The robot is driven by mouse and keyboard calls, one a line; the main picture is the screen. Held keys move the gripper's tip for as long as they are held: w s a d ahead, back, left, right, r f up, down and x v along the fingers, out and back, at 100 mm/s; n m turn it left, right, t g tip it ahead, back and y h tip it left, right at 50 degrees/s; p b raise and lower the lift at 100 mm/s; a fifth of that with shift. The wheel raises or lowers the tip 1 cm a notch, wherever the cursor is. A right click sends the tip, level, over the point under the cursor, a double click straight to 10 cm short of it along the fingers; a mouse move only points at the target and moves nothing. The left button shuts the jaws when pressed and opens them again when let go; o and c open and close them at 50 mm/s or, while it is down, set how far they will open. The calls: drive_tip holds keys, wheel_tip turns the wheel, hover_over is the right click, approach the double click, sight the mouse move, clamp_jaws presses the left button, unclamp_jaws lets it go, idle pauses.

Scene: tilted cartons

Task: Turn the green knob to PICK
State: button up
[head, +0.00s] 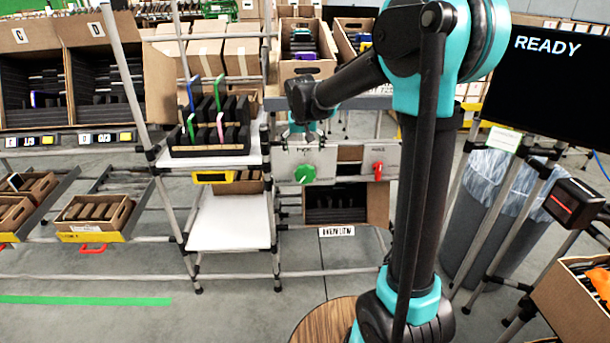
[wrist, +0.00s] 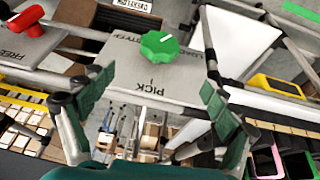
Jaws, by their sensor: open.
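The green knob (head: 305,174) sits on a light grey panel (head: 283,160) below my gripper in the head view. In the wrist view the knob (wrist: 159,48) lies ahead, between and beyond the two fingers. The word PICK is printed on the panel (wrist: 135,72) on the gripper's side of the knob; other lettering is partly readable beside it. A white mark on the knob shows on its upper side, away from PICK. My gripper (wrist: 160,80) is open and empty, its fingers apart from the knob. In the head view my gripper (head: 303,130) is partly hidden by its own wrist.
A red knob (head: 378,171) is on a neighbouring panel, also in the wrist view (wrist: 27,20). A black rack (head: 210,138) with phone-like items stands left of the panel. Cartons (head: 302,68) sit on the shelf behind. A screen (head: 545,85) reads READY.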

sight(305, 170)
drive_tip(key=x, duration=1.5)
drive_tip(key=shift+f, duration=0.35)
drive_tip(key=shift+c, duration=0.2)
drive_tip(key=c, duration=1.1)
